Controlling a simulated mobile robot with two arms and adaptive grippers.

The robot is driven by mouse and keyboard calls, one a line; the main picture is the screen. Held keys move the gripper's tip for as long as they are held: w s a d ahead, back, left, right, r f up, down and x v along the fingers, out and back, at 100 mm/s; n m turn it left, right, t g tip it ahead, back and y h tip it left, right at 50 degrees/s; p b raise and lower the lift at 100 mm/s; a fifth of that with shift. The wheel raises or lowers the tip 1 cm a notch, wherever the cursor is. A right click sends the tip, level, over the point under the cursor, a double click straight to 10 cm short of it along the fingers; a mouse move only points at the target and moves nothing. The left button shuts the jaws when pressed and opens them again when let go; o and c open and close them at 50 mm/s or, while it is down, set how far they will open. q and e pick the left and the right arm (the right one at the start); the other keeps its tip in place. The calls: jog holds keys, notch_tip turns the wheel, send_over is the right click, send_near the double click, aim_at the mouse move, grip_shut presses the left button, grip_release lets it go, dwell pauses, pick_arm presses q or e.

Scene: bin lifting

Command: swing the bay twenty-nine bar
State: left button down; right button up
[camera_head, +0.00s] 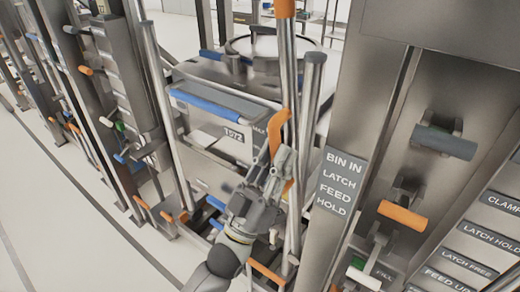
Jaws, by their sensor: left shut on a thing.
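My left gripper (277,168) reaches up from the bottom of the head view and is shut on an upright orange handle (276,128). The handle's bent top shows above the fingers, and some orange shows beside them. Part of the handle is hidden behind the gripper. It stands in front of upright metal posts, beside a bin (189,138) with a blue-edged top and a label that seems to read 1572. No bay number twenty-nine is readable, so I cannot confirm from a label that this is the named bar. My right gripper is not in view.
A metal column right of the gripper carries a sign (335,181) reading BIN IN, LATCH, FEED, HOLD. Further right are a grey handle (444,142) and an orange handle (402,215). More posts and levers line the left. Pale floor (45,215) is open at lower left.

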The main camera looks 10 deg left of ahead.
pick_arm(q)
jog(key=shift+s+d+m, duration=0.1)
jog(key=shift+d+m, duration=0.2)
jog(key=shift+f, duration=0.1)
jog(key=c, duration=1.3)
grip_release()
jog(key=v, duration=1.2)
